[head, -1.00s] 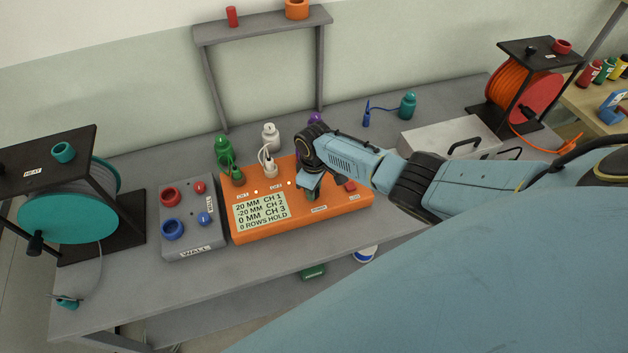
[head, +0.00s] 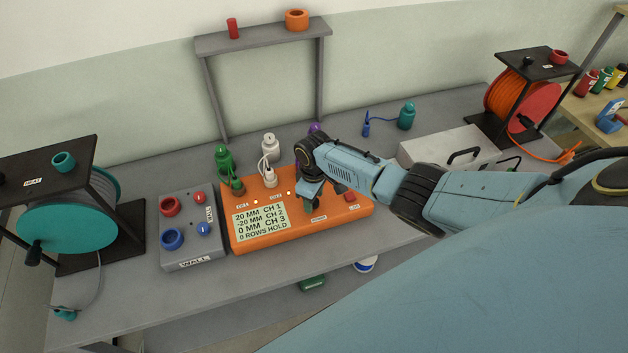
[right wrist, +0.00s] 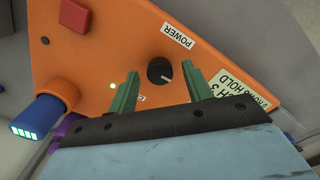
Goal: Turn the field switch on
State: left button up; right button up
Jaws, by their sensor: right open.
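An orange control box (head: 340,218) sits on the grey table. Its screen (head: 260,223) shows lines for CH 1, CH 2 and CH 3, then "0 ROWS HOLD". My right gripper (head: 312,200) is over the box's right half. In the right wrist view its two green fingers (right wrist: 161,76) are open, one on each side of a round black knob (right wrist: 160,71) with a pale pointer mark. The label beside that knob reads POWER (right wrist: 178,36). Whether the fingers touch the knob cannot be told. No label reading "field" is legible. My left gripper is out of view.
A red button (right wrist: 75,15) is on the same box. A grey WALL box (head: 187,250) with red and blue parts stands left of it. A teal reel (head: 68,215) is at the left, an orange reel (head: 512,100) at the right.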

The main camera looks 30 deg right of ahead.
notch_tip(320, 180, up, 13)
dwell(0.5)
dwell(0.3)
